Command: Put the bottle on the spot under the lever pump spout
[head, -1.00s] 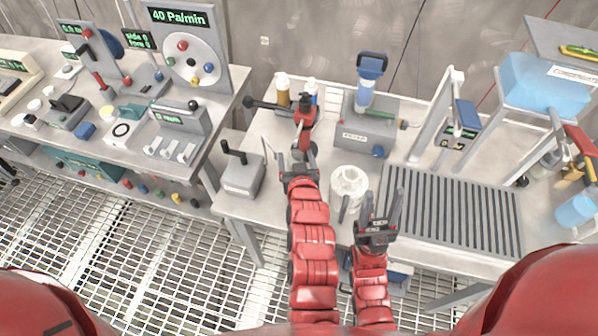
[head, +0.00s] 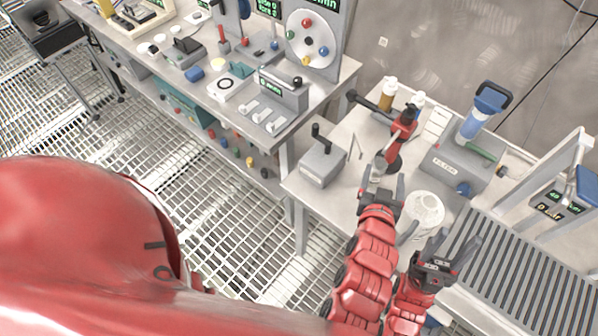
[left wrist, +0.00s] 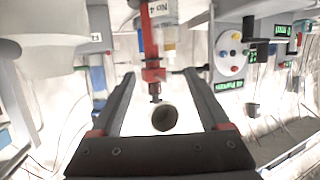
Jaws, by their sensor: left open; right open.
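The red lever pump (head: 403,125) stands on the table, its dark lever pointing left. Two small bottles stand behind it: an amber one with a white cap (head: 387,95) and a paler one (head: 416,103), partly hidden by the pump. I cannot tell which is the task's bottle. My left gripper (head: 381,178) is open just in front of the pump. In the left wrist view, which is upside down, the red pump (left wrist: 151,73) shows beyond the open fingers, with an unclear dark round thing (left wrist: 165,117) between them. My right gripper (head: 452,243) is open and empty. The spot under the spout is hidden.
A white round container (head: 425,212) stands between my grippers. A grey lever box (head: 324,162) is to the left. A grey filter unit (head: 462,160) and slatted rack (head: 530,265) are to the right. The instrument bench (head: 240,100) lies further left.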

